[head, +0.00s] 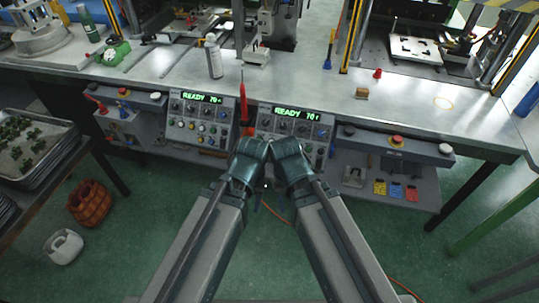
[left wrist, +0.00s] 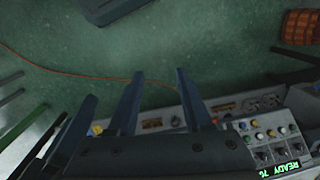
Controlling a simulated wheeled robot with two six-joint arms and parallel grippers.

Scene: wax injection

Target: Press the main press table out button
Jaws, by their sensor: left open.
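The left control panel (head: 205,120) stands under the bench edge with a green READY display, a row of knobs and several coloured buttons. The right control panel (head: 297,127) beside it has a similar display, its lower part hidden behind my arms. Button labels are unreadable, so I cannot tell which is the main press table out button. My left gripper (head: 249,160) is in front of the gap between the panels, fingers hidden there. In the left wrist view my left gripper (left wrist: 158,82) is open and empty, left of the panel's buttons (left wrist: 262,132). My right gripper (head: 289,158) is close beside it, fingers hidden.
A red-topped stop button (head: 397,141) sits on the right box, above a shelf with coloured cards. A red tool (head: 243,100) stands between the panels. A metal tray of parts (head: 38,145) is at left, with a brown basket (head: 90,203) on the floor.

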